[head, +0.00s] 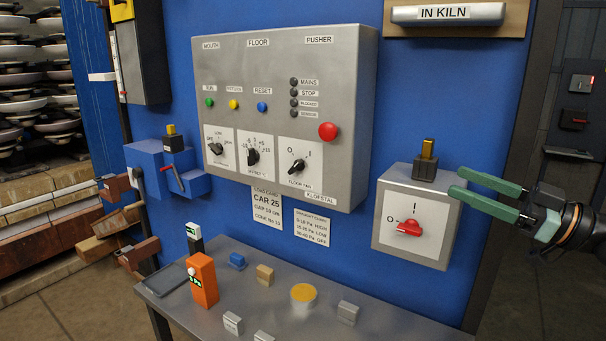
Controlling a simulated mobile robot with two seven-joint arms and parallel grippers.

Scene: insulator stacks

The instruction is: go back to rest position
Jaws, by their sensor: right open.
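My right gripper (476,194) comes in from the right with its two green fingers spread apart and nothing between them. Its fingertips are at the right edge of the grey switch box (417,251); I cannot tell whether they touch it. The red rotary knob (409,228) on that box has its handle lying roughly sideways, towards the O mark. My left gripper is not in view.
A large grey control panel (240,65) with knobs and a red button (328,131) is mounted on the blue wall. Below it, a grey table (385,318) carries an orange device (203,280) and several small blocks. Stacked insulators (22,104) stand at left.

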